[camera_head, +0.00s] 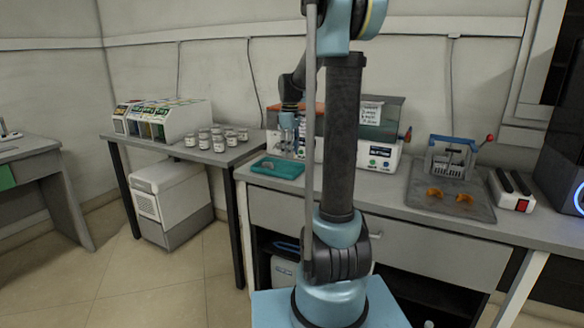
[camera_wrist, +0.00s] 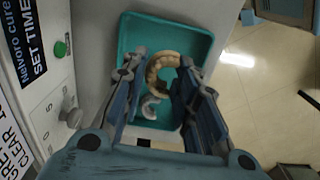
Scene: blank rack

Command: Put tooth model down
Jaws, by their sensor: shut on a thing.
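A tan, arch-shaped tooth model (camera_wrist: 151,72) sits between my fingertips in the wrist view. My gripper (camera_wrist: 160,78) is shut on it, above a teal tray (camera_wrist: 205,42). A smaller whitish curved piece (camera_wrist: 148,108) lies in the tray, partly behind the fingers. In the head view the teal tray (camera_head: 278,168) lies on the counter's left end, with my gripper (camera_head: 288,128) over its far side. I cannot make out the tooth model there. Whether it touches the tray floor is not clear.
A white curing machine (camera_head: 378,152) stands right behind the tray, and its panel (camera_wrist: 40,70) is close at left in the wrist view. Several jars (camera_head: 215,138) stand on the left table. A grey mat (camera_head: 425,207) holds orange pieces (camera_head: 465,198) and a blue-framed device (camera_head: 450,158).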

